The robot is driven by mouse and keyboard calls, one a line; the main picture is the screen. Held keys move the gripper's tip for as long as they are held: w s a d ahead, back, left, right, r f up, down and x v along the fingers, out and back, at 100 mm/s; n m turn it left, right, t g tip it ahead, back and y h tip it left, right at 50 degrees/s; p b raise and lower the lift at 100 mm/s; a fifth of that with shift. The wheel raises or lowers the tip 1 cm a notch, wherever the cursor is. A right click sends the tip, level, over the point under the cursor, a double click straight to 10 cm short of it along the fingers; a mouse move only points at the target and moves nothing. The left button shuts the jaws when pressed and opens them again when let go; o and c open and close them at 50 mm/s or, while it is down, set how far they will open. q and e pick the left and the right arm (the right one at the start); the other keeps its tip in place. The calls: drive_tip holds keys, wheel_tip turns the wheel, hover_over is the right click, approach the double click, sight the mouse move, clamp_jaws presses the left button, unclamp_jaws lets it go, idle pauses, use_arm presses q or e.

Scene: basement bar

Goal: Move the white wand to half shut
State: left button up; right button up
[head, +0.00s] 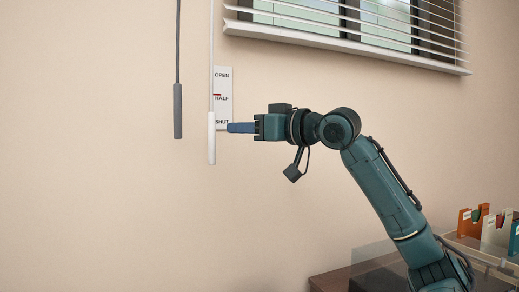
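The white wand (211,139) hangs upright on a thin white cord against the wall. A card (223,87) behind and to its right reads OPEN, HALF and SHUT from top to bottom. A small red mark (217,95) sits just above the word HALF. The wand's thick grip hangs beside and below the SHUT end of the card. My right gripper (230,128) points left at the grip, its blue fingers end just right of it with a small gap showing. The fingers overlap side-on, so their opening is hidden. My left gripper is out of view.
A dark grey wand (178,110) hangs close to the left of the white one. A window with white blinds (350,40) is above right. A clear-sided rack with coloured cards (490,228) stands at lower right. The wall at left is bare.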

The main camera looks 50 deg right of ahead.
drive_tip(key=shift+s+d+b, duration=0.15)
drive_tip(key=shift+s+b, duration=0.15)
drive_tip(key=shift+s, duration=1.3)
